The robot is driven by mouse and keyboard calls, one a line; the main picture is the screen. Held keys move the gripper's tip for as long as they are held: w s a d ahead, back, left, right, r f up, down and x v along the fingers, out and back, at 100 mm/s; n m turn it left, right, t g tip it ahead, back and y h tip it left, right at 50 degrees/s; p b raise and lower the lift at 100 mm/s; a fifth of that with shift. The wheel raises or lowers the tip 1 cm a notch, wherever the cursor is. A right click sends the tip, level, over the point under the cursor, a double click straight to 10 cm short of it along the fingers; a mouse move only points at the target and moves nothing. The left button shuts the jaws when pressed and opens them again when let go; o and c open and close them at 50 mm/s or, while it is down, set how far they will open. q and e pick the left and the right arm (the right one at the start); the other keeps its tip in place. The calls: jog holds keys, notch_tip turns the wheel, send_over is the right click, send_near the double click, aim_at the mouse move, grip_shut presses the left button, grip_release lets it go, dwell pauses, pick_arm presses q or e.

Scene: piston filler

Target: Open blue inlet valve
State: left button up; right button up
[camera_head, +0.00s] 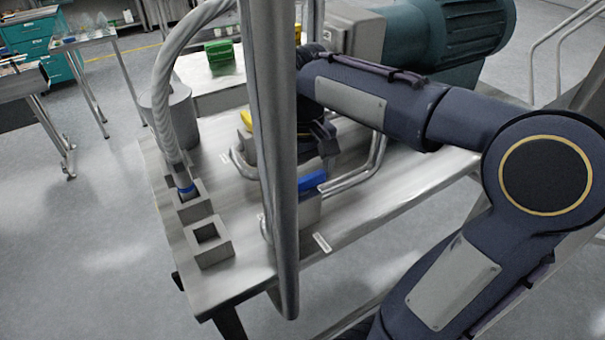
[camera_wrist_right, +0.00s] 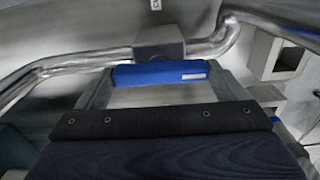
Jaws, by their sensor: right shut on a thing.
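The blue inlet valve handle (camera_head: 313,181) shows in the head view just right of the vertical metal post, above a grey valve block (camera_head: 308,210). In the right wrist view the blue handle (camera_wrist_right: 160,74) lies crosswise between the two fingers of my right gripper (camera_wrist_right: 155,88), against the grey block (camera_wrist_right: 159,42) on a bent steel pipe. My right gripper (camera_head: 318,165) reaches down to the handle from behind the post and is shut on it. The post hides part of the gripper and valve in the head view. My left gripper is not in view.
The vertical metal post (camera_head: 275,160) stands close in front of the valve. Bent steel pipes (camera_head: 375,160) run beside it on the metal table (camera_head: 405,190). Square grey holders (camera_head: 208,243) and a hose (camera_head: 163,90) with a blue-ringed end stand at left. A yellow part (camera_head: 245,117) lies behind the post.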

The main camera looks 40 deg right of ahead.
aim_at(303, 179)
jog(key=o, duration=0.7)
jog(key=shift+r, duration=0.1)
notch_tip(303, 179, up, 8)
jog(key=shift+f, duration=0.15)
